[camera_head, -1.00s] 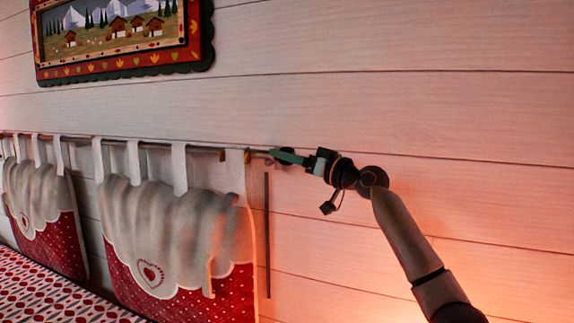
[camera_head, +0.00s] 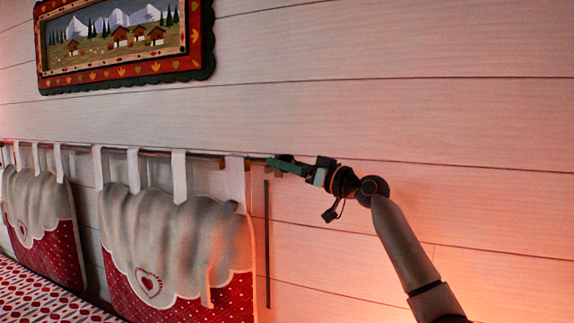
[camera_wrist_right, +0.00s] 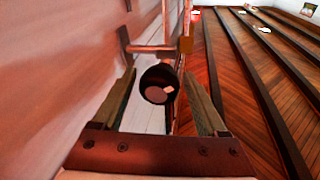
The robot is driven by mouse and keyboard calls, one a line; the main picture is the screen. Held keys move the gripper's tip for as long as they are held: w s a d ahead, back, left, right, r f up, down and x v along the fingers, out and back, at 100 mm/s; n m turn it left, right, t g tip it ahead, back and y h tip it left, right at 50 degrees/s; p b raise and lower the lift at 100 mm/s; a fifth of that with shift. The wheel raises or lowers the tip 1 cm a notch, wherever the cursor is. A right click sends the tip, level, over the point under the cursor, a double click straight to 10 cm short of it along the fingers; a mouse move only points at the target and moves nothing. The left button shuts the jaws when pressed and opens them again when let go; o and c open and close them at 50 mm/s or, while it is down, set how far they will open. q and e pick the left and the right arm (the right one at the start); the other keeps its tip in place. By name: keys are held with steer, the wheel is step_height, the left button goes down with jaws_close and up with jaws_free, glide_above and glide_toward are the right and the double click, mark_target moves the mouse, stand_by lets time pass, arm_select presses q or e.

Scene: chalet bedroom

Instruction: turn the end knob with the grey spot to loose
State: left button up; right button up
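The end knob (camera_wrist_right: 158,84) is a dark round ball on the end of the curtain rod (camera_wrist_right: 152,49). In the right wrist view a small pale spot shows on its near face, right of centre. My right gripper (camera_wrist_right: 160,80) is open, with one finger on each side of the knob and gaps visible between. In the head view the right gripper (camera_head: 278,163) is at the rod's right end, and its fingers mostly hide the knob. My left gripper is not in view.
A white and red hanging cloth (camera_head: 165,225) hangs by tabs from the rod (camera_head: 205,157), left of the gripper. The plank wall (camera_head: 470,120) is close behind. A dark vertical strip (camera_head: 267,245) is below the gripper. A framed picture (camera_head: 125,68) hangs upper left.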

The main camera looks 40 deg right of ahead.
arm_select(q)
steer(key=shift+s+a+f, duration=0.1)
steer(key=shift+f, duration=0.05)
arm_select(e)
steer(key=shift+o, duration=0.5)
steer(key=shift+s+d+f, duration=0.1)
steer(key=shift+s+d, duration=0.05)
steer(key=shift+s, duration=0.15)
arm_select(q)
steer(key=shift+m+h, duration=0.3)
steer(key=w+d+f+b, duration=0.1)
steer(key=b, duration=0.2)
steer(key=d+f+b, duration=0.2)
steer(key=b, duration=0.1)
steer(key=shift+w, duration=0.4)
arm_select(e)
steer(key=v, duration=1.2)
